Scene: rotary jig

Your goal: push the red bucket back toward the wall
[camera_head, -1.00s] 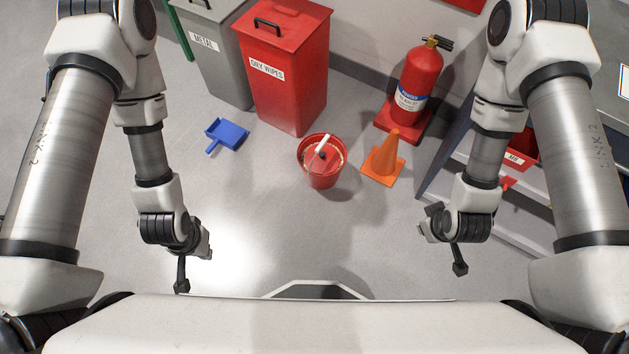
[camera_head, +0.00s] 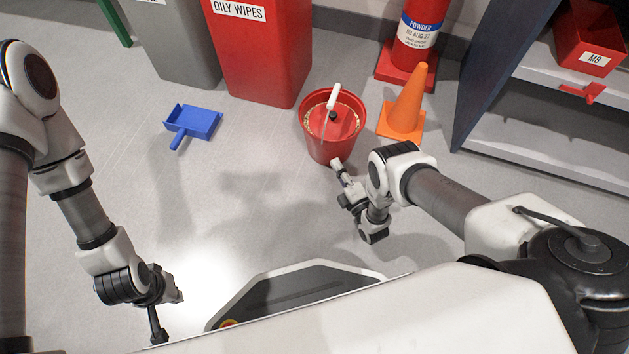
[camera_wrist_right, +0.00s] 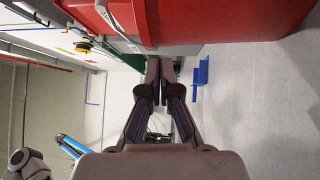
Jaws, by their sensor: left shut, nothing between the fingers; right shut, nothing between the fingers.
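The red bucket (camera_head: 325,148) stands upright on the floor in the head view, with a white-handled item lying across its top. In the right wrist view the bucket (camera_wrist_right: 220,22) fills the top edge, close to the fingers. My right gripper (camera_head: 338,163) is shut and empty, at the bucket's near side. I cannot tell whether it touches the bucket. Its closed fingers also show in the right wrist view (camera_wrist_right: 160,72). My left gripper (camera_head: 177,292) is shut and empty, low at the left, well away from the bucket.
An orange cone (camera_head: 405,108) stands just right of the bucket. The red oily-wipes bin (camera_head: 262,60) is behind it to the left, a fire extinguisher (camera_head: 416,40) behind right. A blue dustpan (camera_head: 195,122) lies left. Shelving (camera_head: 540,150) is at the right.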

